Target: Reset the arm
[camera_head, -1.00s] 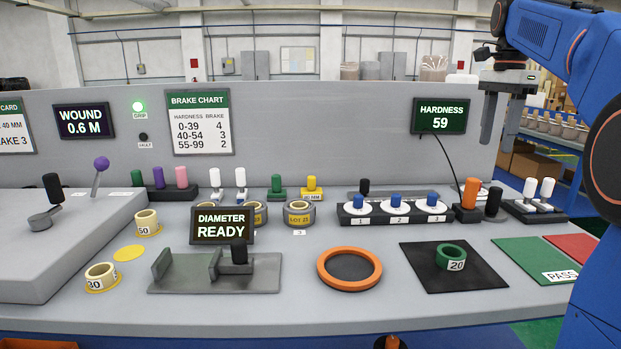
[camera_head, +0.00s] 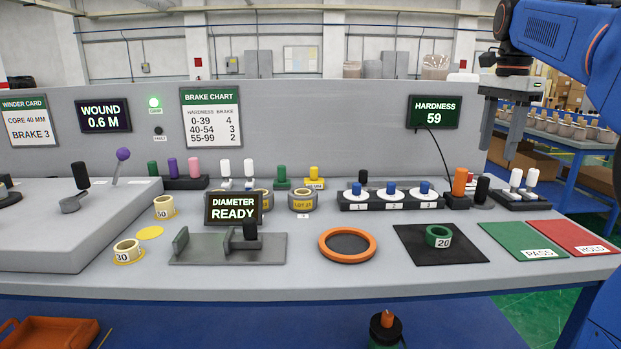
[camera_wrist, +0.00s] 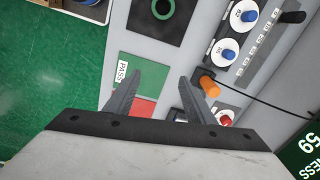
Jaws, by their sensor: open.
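My gripper (camera_head: 503,128) is raised at the upper right in the head view, above the right end of the bench (camera_head: 330,282). Its two fingers hang apart with nothing between them. In the wrist view my gripper (camera_wrist: 162,92) also shows open and empty, its fingers spread over the bench near the green PASS pad (camera_wrist: 143,72) and the red pad (camera_wrist: 143,107). My blue arm fills the right edge of the head view. It touches nothing in sight.
A green roll marked 20 (camera_head: 438,236) sits on a black mat (camera_head: 418,250). Left of it is an orange ring (camera_head: 347,259). The DIAMETER gauge display (camera_head: 233,208), lever blocks and several yellow rolls stand on the bench. An orange tray (camera_head: 48,334) is at the lower left.

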